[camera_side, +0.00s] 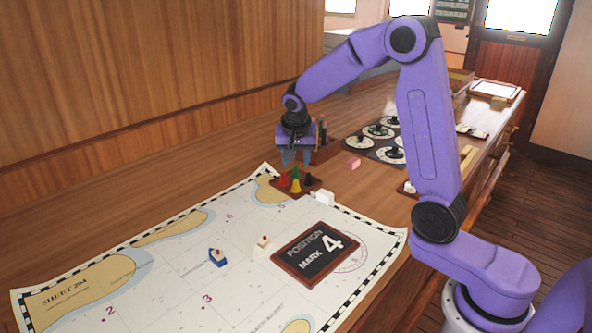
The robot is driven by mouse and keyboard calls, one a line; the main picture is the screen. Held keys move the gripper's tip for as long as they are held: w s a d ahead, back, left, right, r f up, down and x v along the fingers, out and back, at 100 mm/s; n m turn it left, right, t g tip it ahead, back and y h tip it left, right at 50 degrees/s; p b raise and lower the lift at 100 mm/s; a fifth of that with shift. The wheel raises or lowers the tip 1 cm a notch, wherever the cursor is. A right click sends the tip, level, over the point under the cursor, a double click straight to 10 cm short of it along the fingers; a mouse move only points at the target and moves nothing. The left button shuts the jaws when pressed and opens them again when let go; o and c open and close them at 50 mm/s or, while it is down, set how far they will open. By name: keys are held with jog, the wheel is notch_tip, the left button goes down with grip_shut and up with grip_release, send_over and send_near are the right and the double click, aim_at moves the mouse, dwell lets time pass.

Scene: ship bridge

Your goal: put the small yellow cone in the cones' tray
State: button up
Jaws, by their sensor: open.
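The cones' tray (276,191) is a small dark brown tray at the far edge of the chart. It holds a red cone (283,181), a small yellow cone (296,186) with some green by it, and a dark cone (308,181). The yellow cone appears to stand in the tray between the other two; its base is too small to make out. My gripper (296,160) is open, pointing down just above the cones. Whether its fingers touch a cone cannot be told.
A chart (150,285) covers the near table, bearing a blue boat (217,258), a cream boat (263,245) and a board reading "Position Mark 4" (314,252). A white block (324,198) and pink block (352,163) lie right of the tray. Dials (378,131) stand behind.

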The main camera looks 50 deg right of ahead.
jog(key=s+a+r+n+y, duration=0.2)
jog(key=s+a+n+y, duration=0.1)
jog(key=s+a+n, duration=1.1)
jog(key=s+d+f+n+g, duration=0.1)
jog(key=s+n, duration=0.3)
jog(key=s, duration=0.6)
jog(key=s+d+f+n+g, duration=0.1)
jog(key=s+n, duration=0.3)
jog(key=s, duration=0.7)
jog(key=shift+d+g+y, duration=0.4)
